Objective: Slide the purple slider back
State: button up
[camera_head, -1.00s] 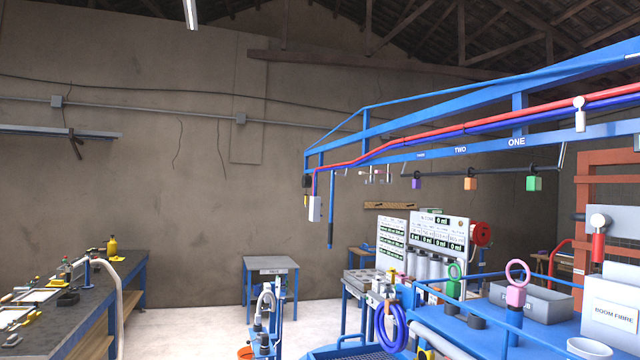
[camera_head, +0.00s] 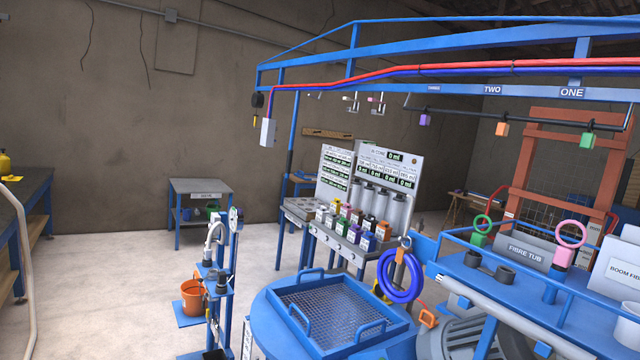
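The purple slider (camera_head: 425,118) is a small block hanging from a dark rail (camera_head: 465,114) under the blue overhead frame (camera_head: 405,92). An orange slider (camera_head: 502,129) and a green slider (camera_head: 587,140) hang to its right on the same rail. The labels TWO and ONE on the beam sit above them, with a smaller label above the purple one. The purple slider is small and far off in the picture. My gripper is not in view.
A round blue stand with a mesh tray (camera_head: 340,318) is at the lower middle. A blue bench with a fibre tub (camera_head: 525,252) stands at the right. An orange bucket (camera_head: 193,297) and a small table (camera_head: 200,187) are at the left. Bare floor lies at the lower left.

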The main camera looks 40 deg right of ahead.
aim_at(425, 119)
jog(key=i+z, duration=0.25)
jog(key=i, duration=0.45)
jog(key=i+j+z, duration=0.1)
jog(key=i+z, duration=0.2)
jog(key=i, duration=0.4)
